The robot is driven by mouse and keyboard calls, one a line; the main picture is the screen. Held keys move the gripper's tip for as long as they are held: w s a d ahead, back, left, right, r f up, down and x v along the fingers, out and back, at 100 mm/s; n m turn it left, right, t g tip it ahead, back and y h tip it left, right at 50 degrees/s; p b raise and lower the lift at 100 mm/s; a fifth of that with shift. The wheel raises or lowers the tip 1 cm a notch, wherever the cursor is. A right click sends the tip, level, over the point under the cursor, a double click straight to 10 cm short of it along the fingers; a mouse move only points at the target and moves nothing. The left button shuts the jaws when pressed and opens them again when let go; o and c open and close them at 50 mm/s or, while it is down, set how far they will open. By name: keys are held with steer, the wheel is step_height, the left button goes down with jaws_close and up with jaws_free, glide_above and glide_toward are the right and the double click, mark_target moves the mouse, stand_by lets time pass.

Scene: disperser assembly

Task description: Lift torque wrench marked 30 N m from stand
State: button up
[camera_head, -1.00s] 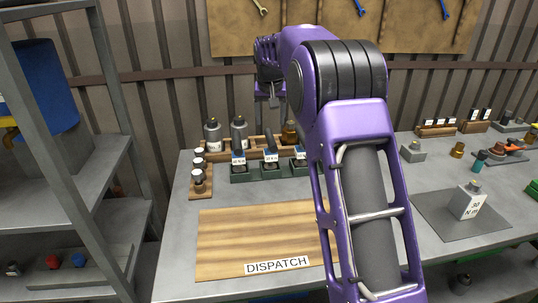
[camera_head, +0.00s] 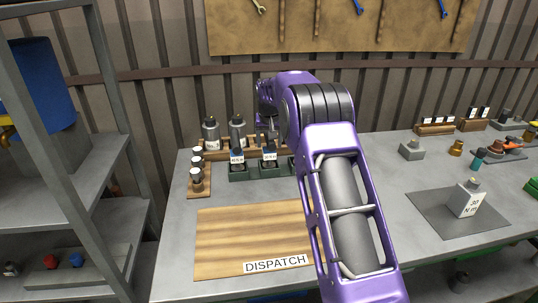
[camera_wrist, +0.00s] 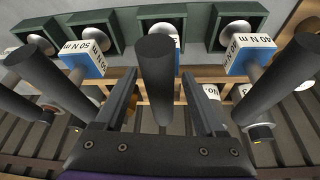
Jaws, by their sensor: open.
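Torque wrenches stand upright in a row of dark green stands (camera_head: 238,172) at the back of the bench. In the wrist view the middle wrench (camera_wrist: 155,65) shows its dark round handle end-on. Its label (camera_wrist: 163,28) is mostly hidden by the handle. In the head view my gripper (camera_head: 268,132) is above the stands, and my arm hides the rightmost stand.
A grey block marked 30 N m (camera_head: 468,200) sits on a dark mat (camera_head: 430,222) at right. Metal bottles (camera_head: 211,133) and a wooden rack stand close behind the wrenches. A wooden DISPATCH board (camera_head: 235,230) lies clear in front.

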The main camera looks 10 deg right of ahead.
jaws_close()
stand_by(0.3)
stand_by(0.7)
steer(key=shift+r, duration=0.1)
stand_by(0.3)
